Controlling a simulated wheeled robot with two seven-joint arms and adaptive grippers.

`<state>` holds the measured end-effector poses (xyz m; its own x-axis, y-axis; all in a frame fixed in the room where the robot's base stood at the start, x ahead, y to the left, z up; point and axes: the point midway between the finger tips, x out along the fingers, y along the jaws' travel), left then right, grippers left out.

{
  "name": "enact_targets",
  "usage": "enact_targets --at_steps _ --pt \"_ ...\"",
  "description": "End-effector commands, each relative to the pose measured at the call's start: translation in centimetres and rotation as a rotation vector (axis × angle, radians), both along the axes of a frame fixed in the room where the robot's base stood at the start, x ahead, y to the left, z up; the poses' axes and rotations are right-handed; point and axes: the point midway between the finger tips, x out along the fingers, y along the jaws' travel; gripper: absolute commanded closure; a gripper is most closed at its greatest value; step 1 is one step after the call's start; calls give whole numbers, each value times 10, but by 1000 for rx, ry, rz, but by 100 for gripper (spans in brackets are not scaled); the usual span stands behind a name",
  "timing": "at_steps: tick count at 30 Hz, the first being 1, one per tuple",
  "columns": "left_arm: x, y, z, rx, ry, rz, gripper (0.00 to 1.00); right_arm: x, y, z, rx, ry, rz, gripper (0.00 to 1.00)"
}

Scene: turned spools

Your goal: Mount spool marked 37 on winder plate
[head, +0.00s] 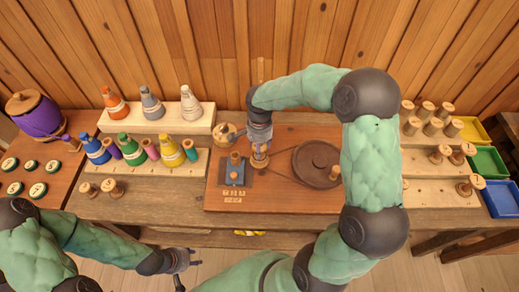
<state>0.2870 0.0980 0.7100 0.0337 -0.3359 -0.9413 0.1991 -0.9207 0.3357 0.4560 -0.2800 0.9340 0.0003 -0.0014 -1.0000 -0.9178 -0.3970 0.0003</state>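My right gripper (260,141) points down over the wooden winder board (285,200). A small pale wooden spool (260,156) stands right beneath it, beside a dark square plate (234,180) with an orange-brown peg. The fingertips are small and partly hidden, so I cannot tell whether they grip this spool. No number 37 is readable on any spool. My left gripper (186,269) is open and empty, low in front of the table's front edge.
A large brown wheel (316,163) sits on the board's right. Coloured thread cones stand on a stepped rack (200,127) at left. Wooden spools stand on a right rack (430,191), beside yellow, green and blue trays (500,198). My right arm hides part of that rack.

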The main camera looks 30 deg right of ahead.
Motion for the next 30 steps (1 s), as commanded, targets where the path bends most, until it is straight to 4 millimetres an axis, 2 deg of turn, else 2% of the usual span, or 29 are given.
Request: enact_targets --at_steps 6,30 --pt "0 0 -7 0 0 0 60 0 0 -7 2 -1 0 80" --pt "0 0 -7 0 0 0 60 0 0 -6 2 -1 0 80"
